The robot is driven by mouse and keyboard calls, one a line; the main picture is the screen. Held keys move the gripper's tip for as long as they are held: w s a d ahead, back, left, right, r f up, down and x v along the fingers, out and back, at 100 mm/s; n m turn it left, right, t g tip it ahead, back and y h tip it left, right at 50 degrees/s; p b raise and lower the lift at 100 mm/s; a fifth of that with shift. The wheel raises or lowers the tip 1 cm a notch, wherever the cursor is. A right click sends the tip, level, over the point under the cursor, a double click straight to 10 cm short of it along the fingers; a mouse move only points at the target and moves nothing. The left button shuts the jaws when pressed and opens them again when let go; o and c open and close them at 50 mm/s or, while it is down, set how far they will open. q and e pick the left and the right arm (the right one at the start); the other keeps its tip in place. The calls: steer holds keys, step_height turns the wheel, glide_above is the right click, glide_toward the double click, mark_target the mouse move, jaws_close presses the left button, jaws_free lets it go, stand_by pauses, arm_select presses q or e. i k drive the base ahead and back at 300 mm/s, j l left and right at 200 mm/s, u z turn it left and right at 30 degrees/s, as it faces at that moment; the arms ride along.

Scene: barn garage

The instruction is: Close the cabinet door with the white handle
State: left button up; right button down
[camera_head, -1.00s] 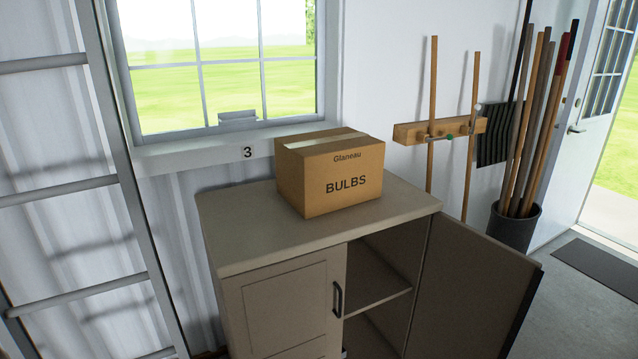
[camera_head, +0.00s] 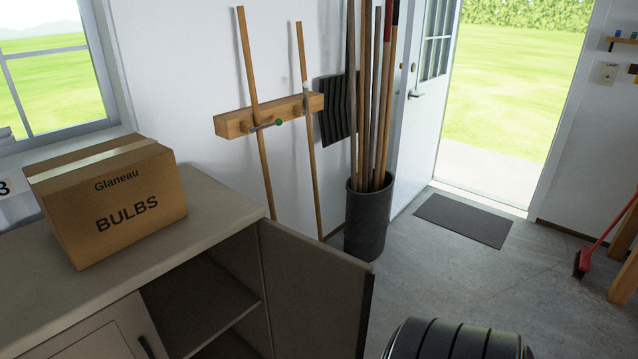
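A beige cabinet (camera_head: 215,215) stands at the lower left under the window. Its right door (camera_head: 312,290) stands wide open and shows its inner face. The door's outer face is turned away, so its handle is hidden, and no white handle shows. The left part of the cabinet front (camera_head: 85,345) is closed and has a dark handle (camera_head: 147,347). The open compartment shows a shelf (camera_head: 215,310) and looks empty. Neither of my grippers is in view.
A cardboard box marked BULBS (camera_head: 120,210) sits on the cabinet top. A dark bin of poles (camera_head: 367,225) stands behind the open door. A dark ribbed rounded object (camera_head: 460,343) is at the bottom edge. Grey floor is clear around the mat (camera_head: 463,221).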

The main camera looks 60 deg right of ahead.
mark_target(319, 294)
steer(key=l+u, duration=0.1)
steer(key=l, duration=0.9)
steer(key=k+l+u, duration=0.15)
steer(key=l, duration=0.3)
steer(key=l+u, duration=0.1)
steer(key=l, duration=0.9)
steer(key=k+l+u, duration=0.15)
steer(key=l, duration=0.3)
steer(key=k+l+u, duration=0.1)
steer(key=l, duration=0.4)
